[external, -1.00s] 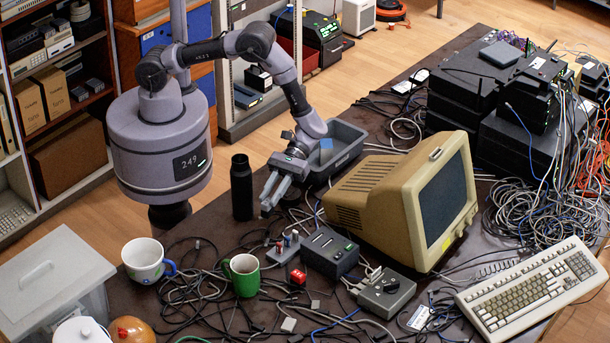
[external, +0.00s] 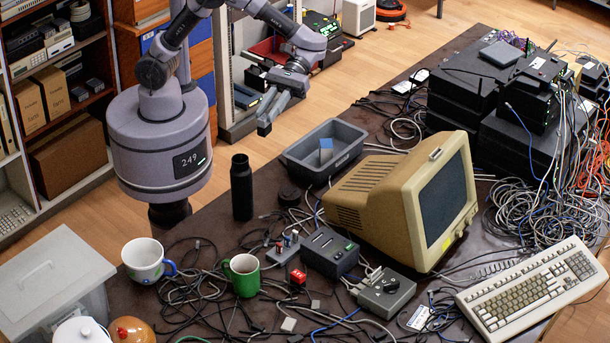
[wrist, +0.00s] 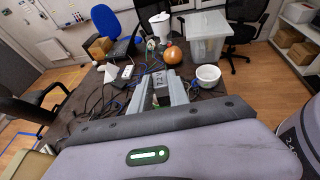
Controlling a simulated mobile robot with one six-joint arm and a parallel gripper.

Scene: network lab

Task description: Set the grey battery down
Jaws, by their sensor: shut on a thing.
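My gripper (external: 268,116) is raised in the external view, above and behind the black bottle. In the wrist view my gripper (wrist: 161,96) is shut on a small grey block, which I take as the grey battery (wrist: 159,79); it has a pale label with dark print. The battery sits between the fingertips, clear of the table. The dark table (external: 215,225) lies below.
A grey bin (external: 293,160) holding a blue and grey item stands behind the beige monitor (external: 385,195). A black bottle (external: 241,188), a white mug (external: 145,258), a green mug (external: 243,278) and tangled cables crowd the table. Bare tabletop shows around the bottle.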

